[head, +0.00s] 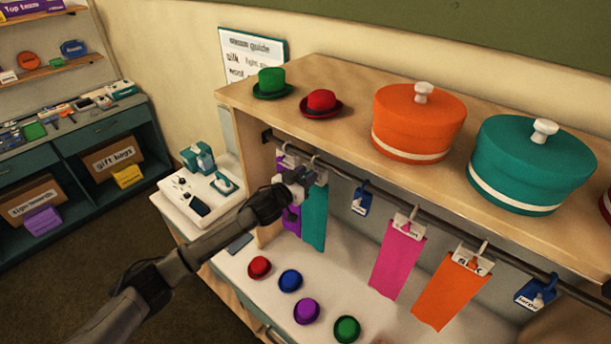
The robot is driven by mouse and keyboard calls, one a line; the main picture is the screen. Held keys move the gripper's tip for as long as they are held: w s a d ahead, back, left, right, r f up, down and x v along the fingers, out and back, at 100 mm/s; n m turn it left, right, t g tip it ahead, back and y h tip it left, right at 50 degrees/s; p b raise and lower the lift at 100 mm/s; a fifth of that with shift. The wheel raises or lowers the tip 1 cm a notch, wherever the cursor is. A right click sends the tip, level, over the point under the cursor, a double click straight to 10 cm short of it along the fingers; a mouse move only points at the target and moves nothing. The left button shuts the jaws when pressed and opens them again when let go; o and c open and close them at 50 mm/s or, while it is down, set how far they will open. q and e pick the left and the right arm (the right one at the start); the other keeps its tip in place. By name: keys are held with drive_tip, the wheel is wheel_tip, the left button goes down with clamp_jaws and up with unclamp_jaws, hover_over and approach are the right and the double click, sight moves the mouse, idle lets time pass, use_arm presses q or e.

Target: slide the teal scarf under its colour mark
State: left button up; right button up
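The teal scarf (315,218) hangs from a white clip hanger on the dark rail (400,207), close beside a purple scarf (291,220) at the rail's left end. My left gripper (302,178) is at the top of these two scarves, by their hangers, and partly covers them. Its fingers are too small and dark to tell whether they are shut on the teal scarf's hanger. A teal round box (530,165) with a white knob stands on the shelf top above the rail's right part; I cannot tell whether it is the colour mark. My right gripper is out of view.
A pink scarf (397,263) and an orange scarf (452,293) hang further right. Blue tags (361,200) (536,293) hang on the rail. An orange round box (418,124) stands above. Several small hats (306,311) lie on the counter below.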

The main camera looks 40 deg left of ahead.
sight(319, 182)
use_arm(q)
clamp_jaws()
drive_tip(key=d, duration=0.5)
drive_tip(key=shift+a, duration=0.1)
drive_tip(key=shift+o, duration=1.2)
unclamp_jaws()
drive_tip(key=shift+s, duration=0.15)
